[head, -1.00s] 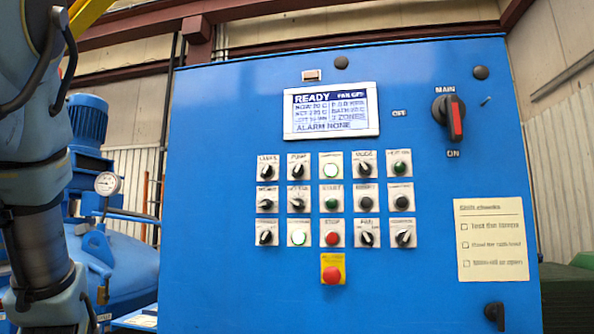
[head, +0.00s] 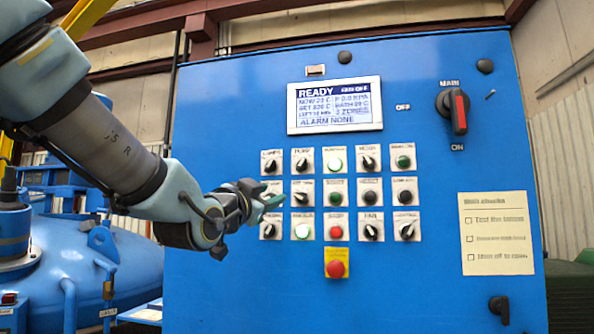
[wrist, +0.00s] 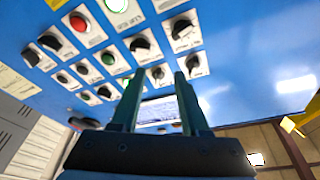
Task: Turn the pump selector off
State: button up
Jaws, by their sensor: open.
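The pump selector (head: 302,162) is a small black knob on a pale plate, second from the left in the panel's top row. Its pointer looks tilted, but its setting is too small to read. My gripper (head: 277,200) is open and empty, in front of the left columns, below and left of the selector in the head view. In the wrist view the panel appears upside down. A knob that seems to be the pump selector (wrist: 158,75) shows between the two fingers (wrist: 160,103), apart from them.
Other selectors and buttons crowd around, including the red stop button (head: 336,231) and the emergency stop (head: 337,268). The display (head: 335,105) reads READY, alarm none. The main switch (head: 459,112) is at the upper right. A blue vessel (head: 75,260) stands at left.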

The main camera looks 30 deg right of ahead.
aim_at(299, 166)
jog(key=shift+m+h, duration=0.5)
jog(key=shift+h, duration=0.3)
jog(key=w+d+r+p, duration=0.1)
jog(key=d+r, duration=0.1)
jog(key=d, duration=0.1)
jog(key=w+d+r+p, duration=0.3)
jog(key=d+r, duration=0.2)
jog(key=shift+w+d+p, duration=0.15)
jog(key=shift+d+p, duration=0.15)
jog(key=shift+d, duration=0.05)
grip_shut()
